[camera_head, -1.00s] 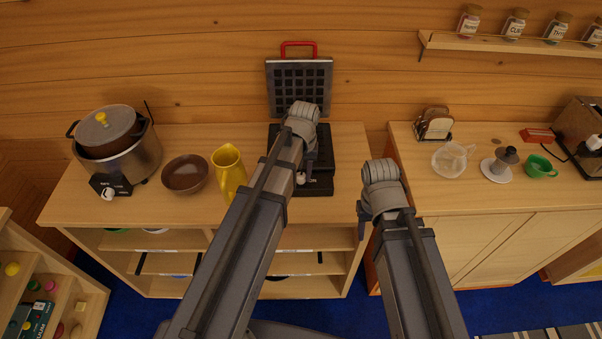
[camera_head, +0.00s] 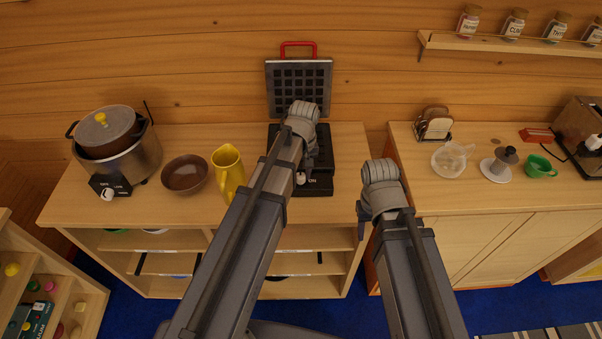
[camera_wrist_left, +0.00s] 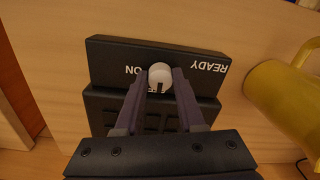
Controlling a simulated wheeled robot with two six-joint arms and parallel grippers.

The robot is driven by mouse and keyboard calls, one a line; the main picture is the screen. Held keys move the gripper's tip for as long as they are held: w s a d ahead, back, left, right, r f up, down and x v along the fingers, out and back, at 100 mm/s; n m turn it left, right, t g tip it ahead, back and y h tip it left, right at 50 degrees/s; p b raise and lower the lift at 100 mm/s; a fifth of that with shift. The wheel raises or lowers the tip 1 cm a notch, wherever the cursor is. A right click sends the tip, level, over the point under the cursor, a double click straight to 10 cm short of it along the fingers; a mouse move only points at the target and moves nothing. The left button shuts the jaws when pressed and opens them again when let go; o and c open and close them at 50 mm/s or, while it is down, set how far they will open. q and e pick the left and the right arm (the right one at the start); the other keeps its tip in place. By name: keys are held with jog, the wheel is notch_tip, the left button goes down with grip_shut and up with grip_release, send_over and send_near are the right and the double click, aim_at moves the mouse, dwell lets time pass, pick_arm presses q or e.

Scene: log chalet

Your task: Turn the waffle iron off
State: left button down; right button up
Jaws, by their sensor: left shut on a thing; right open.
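The black waffle iron (camera_head: 318,186) stands on the wooden counter, its lid (camera_head: 299,88) raised and its red handle (camera_head: 299,46) at the top. A round white knob (camera_wrist_left: 160,73) sits on its front panel (camera_wrist_left: 110,60), between the words ON and READY, which appear upside down in the left wrist view. My left gripper (camera_head: 304,170) reaches down to the front of the iron. In the left wrist view its fingers are shut on the knob, one on each side. Lettering below the knob is partly hidden by the fingers. My right gripper (camera_head: 363,213) is open and empty, apart from the iron.
A yellow jug (camera_head: 229,172) stands close left of the iron, with a brown bowl (camera_head: 185,174) and a cooker (camera_head: 133,163) further left. A gap separates this counter from the right one, which holds a toast rack (camera_head: 434,124), a glass jug (camera_head: 452,159) and a green cup (camera_head: 540,166).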

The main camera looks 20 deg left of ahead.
aim_at(302, 176)
pick_arm(q)
jog(key=c, duration=0.8)
grip_release()
jog(key=shift+r, duration=0.1)
notch_tip(302, 176, up, 8)
jog(key=p, duration=0.8)
jog(key=shift+d, duration=0.15)
jog(key=shift+f, duration=0.2)
jog(key=s+d+f+m+b, duration=0.2)
jog(key=s+d+m, duration=0.1)
jog(key=s, duration=0.1)
jog(key=s+d+f+m+b, duration=0.2)
jog(key=s+d+m, duration=0.1)
jog(key=s, duration=0.2)
jog(key=s+d+f+m+b, duration=0.1)
jog(key=s+d+m+b, duration=0.1)
jog(key=s+d+m, duration=0.1)
jog(key=shift+s+d+f+m+y, duration=0.2)
jog(key=shift+s+d, duration=0.05)
jog(key=shift+s, duration=0.35)
jog(key=shift+s+d+f+m+y, duration=0.2)
jog(key=shift+s+d, duration=0.05)
jog(key=shift+s, duration=0.3)
